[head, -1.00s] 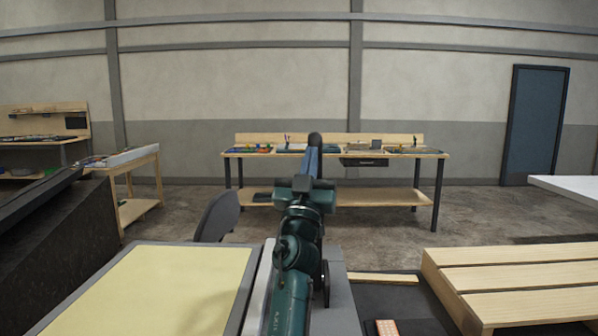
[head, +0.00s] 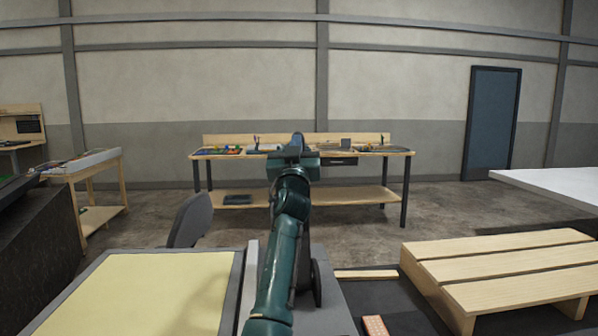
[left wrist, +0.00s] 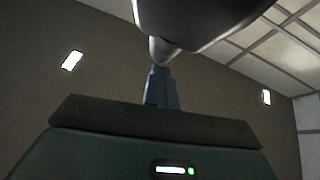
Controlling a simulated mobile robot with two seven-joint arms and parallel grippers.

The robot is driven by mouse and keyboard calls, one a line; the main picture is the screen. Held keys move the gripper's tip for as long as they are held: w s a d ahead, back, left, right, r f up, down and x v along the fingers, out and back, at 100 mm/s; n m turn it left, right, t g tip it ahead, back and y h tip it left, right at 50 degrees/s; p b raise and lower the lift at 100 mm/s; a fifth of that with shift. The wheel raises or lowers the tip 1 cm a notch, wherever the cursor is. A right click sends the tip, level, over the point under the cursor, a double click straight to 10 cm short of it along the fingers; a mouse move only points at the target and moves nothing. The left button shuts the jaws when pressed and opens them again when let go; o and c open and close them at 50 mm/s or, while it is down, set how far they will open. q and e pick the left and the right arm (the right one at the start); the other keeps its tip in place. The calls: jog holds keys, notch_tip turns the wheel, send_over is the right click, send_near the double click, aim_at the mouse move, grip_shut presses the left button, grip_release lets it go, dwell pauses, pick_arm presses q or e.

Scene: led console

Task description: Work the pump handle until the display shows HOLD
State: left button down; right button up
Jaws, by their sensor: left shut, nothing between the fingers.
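My left arm reaches forward up the middle of the head view. Its gripper (head: 297,146) is small and mostly seen from behind. In the left wrist view the narrow blue-grey fingers (left wrist: 160,88) are shut together with nothing between them. A large rounded grey piece (left wrist: 200,15) with a blunt tip hangs just above the fingertips; it may be the pump handle's end. I cannot tell whether they touch. A grey unit (head: 335,310) stands behind my arm, mostly hidden. No display reading is visible. My right gripper is not in view.
A yellow-topped panel (head: 150,295) lies at the front left, and a slatted wooden pallet (head: 500,262) at the right. A reddish block (head: 375,326) lies between. A dark chair back (head: 190,221) stands beyond the panel. A workbench (head: 400,151) stands by the far wall.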

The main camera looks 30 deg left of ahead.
pick_arm(q)
jog(key=shift+w+a+f+g, duration=0.15)
jog(key=shift+w+a+g, duration=0.35)
jog(key=shift+w, duration=0.4)
jog(key=shift+w+a, duration=0.1)
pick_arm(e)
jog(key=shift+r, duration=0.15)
